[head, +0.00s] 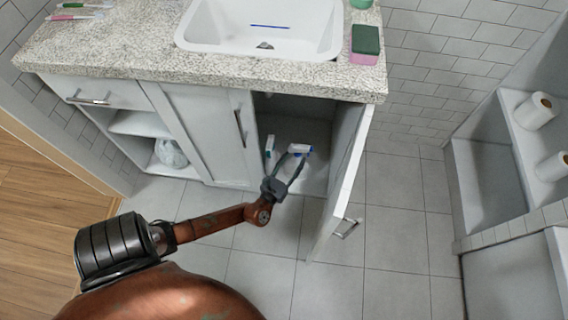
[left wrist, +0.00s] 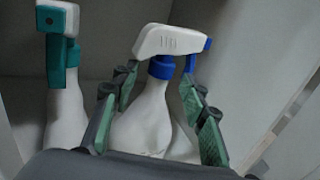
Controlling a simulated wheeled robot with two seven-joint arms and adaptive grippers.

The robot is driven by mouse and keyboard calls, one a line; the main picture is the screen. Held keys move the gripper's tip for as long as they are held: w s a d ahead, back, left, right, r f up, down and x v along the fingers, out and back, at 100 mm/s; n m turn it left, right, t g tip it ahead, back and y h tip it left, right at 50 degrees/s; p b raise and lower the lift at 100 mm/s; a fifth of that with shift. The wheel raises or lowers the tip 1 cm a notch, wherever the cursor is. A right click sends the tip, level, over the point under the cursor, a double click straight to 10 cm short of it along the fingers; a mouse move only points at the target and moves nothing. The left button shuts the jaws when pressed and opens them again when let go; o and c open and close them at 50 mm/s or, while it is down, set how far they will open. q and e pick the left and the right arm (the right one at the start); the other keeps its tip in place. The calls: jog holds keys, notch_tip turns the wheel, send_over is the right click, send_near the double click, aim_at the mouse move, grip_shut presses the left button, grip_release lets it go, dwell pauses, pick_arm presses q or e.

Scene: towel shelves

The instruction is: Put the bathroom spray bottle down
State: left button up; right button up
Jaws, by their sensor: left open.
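A white spray bottle with a blue collar and trigger (left wrist: 145,122) stands inside the open cabinet under the sink; its white and blue head shows in the head view (head: 301,148). My left gripper (head: 289,164) reaches into the cabinet. In the left wrist view, its green-padded fingers (left wrist: 158,82) are open on either side of the bottle's neck, apart from it or barely touching; I cannot tell which. A second white spray bottle with a teal trigger (left wrist: 62,62) stands to the left, outside the fingers. My right gripper is not in view.
The open cabinet door (head: 338,185) stands close to the right of my left arm. The granite counter (head: 215,72) with the sink (head: 262,25) overhangs the opening. A sponge (head: 365,42) lies on the counter. Paper rolls (head: 537,110) sit on the right shelf. The tiled floor is clear.

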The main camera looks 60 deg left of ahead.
pick_arm(q)
jog(key=p+v, duration=0.3)
jog(key=v, duration=0.7)
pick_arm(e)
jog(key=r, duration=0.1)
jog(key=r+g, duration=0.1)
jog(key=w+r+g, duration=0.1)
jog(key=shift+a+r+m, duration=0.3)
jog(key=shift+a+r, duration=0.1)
pick_arm(q)
jog(key=shift+s, duration=0.1)
